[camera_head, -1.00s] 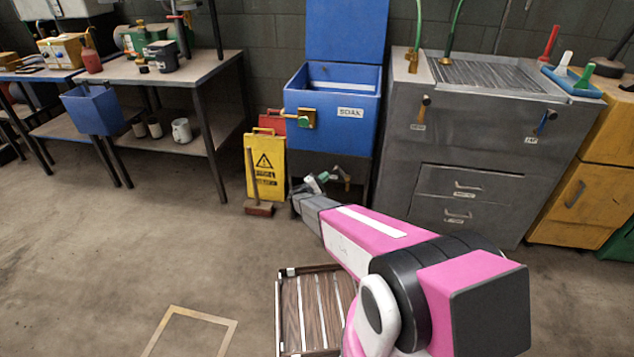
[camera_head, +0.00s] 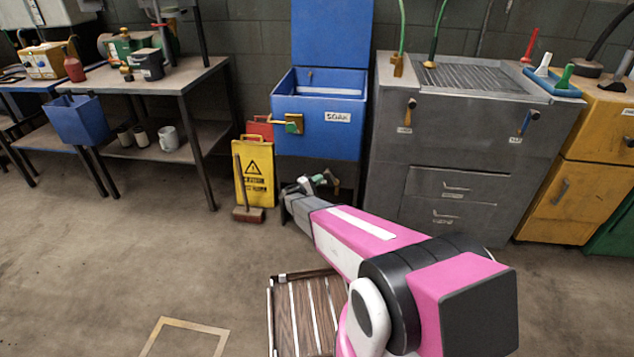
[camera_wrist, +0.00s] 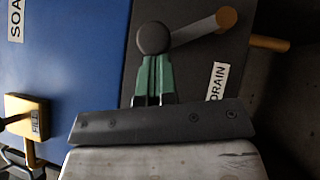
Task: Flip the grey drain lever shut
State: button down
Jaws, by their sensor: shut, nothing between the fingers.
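The grey drain lever (camera_wrist: 193,30) shows in the wrist view as a short grey bar with a tan end, slanting up to the right. It sits on the dark panel below the blue tank, above the DRAIN label (camera_wrist: 217,80). A round dark knob lies at the bar's left end. My gripper (camera_wrist: 155,58) has its green fingers together and empty, with their tips right at this knob; I cannot tell whether they touch. In the head view my gripper (camera_head: 312,183) is low in front of the blue SOAK tank (camera_head: 318,125), and the lever is hard to make out there.
The brass fill valve (camera_wrist: 27,106) is at the left in the wrist view. In the head view a yellow caution sign (camera_head: 254,172) and a brush (camera_head: 248,214) stand left of the gripper. A grey sink cabinet (camera_head: 390,165) is right, a slatted crate (camera_head: 272,310) below.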

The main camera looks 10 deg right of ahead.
aim_at(327, 174)
jog(key=shift+s+d+r+m+g+y, duration=0.15)
jog(key=shift+d+r+m+g+y, duration=0.15)
jog(key=shift+d+r+m, duration=0.15)
jog(key=shift+s+d+r+m+g+y, duration=0.2)
jog(key=shift+d+r+m+y, duration=0.1)
jog(key=shift+r+m, duration=0.25)
jog(key=shift+s+d+r+m+g+y, duration=0.15)
jog(key=shift+d+r+m+g+y, duration=0.15)
jog(key=shift+d+m+y, duration=0.35)
jog(key=shift+s+d+r+m+g+y, duration=0.2)
jog(key=shift+d+r+m+y, duration=0.2)
jog(key=shift+d+m+y, duration=0.25)
jog(key=shift+w, duration=0.1)
